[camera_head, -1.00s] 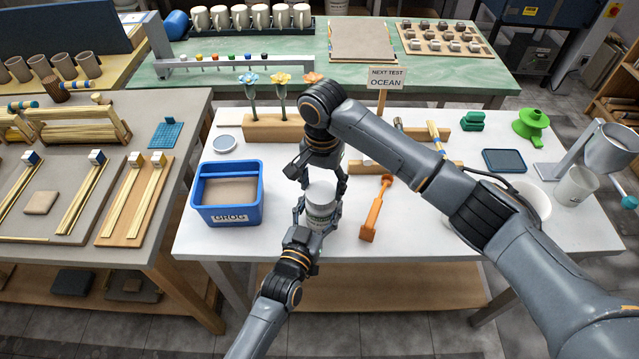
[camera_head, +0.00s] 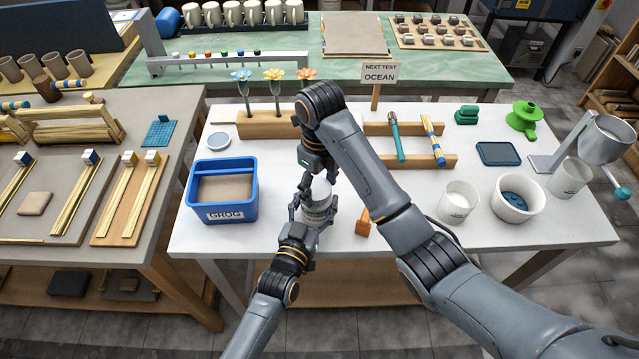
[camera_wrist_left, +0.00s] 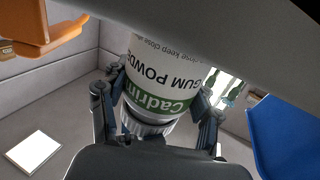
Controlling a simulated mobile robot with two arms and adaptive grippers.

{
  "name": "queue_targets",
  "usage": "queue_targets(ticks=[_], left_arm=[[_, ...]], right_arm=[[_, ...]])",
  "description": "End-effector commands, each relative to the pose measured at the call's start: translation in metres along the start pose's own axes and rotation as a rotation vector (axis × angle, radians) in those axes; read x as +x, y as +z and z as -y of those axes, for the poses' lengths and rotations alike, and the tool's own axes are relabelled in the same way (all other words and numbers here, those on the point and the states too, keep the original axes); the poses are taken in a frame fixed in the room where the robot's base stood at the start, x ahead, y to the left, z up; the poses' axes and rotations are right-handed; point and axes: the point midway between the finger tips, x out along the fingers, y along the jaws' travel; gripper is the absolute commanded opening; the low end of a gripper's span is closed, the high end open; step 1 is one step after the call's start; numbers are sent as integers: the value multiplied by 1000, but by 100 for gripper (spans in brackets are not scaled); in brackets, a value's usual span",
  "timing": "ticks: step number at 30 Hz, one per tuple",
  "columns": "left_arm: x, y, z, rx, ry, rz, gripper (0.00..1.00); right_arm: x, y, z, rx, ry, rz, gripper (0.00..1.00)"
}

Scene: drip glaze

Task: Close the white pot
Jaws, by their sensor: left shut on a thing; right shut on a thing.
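The white pot (camera_head: 318,209) stands near the front of the white table, with a green and white label that reads partly "GUM POWD" in the left wrist view (camera_wrist_left: 165,75). My left gripper (camera_head: 315,214) is shut around its body from the front. My right gripper (camera_head: 318,183) comes down from above and is shut at the pot's pale round top (camera_head: 321,188). The right fingers and wrist partly cover this top. I cannot make out the seam between lid and pot, or whether the lid sits fully down.
A blue GROG bin (camera_head: 223,212) stands close on the left. An orange tool (camera_head: 363,224) is just right of the pot, partly behind my right arm. A small round dish (camera_head: 219,142) lies behind the bin. A white cup (camera_head: 458,203) and white bowl (camera_head: 517,200) stand at right.

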Motion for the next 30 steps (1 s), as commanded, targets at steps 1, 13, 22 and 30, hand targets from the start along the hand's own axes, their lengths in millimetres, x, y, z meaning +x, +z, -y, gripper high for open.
queue_targets(ticks=[1, 13, 22, 30], left_arm=[[0, 2, 0, 0, 0, 5, 0], [-1, 2, 0, 0, 0, 5, 0], [-1, 2, 0, 0, 1, 4, 0], [-1, 2, 0, 0, 1, 4, 0]], right_arm=[[-1, 1, 0, -2, -1, 3, 52], [-1, 1, 0, -4, -1, 2, 87], [-3, 2, 1, -108, -5, 6, 86], [-19, 11, 1, -698, -25, 22, 86]])
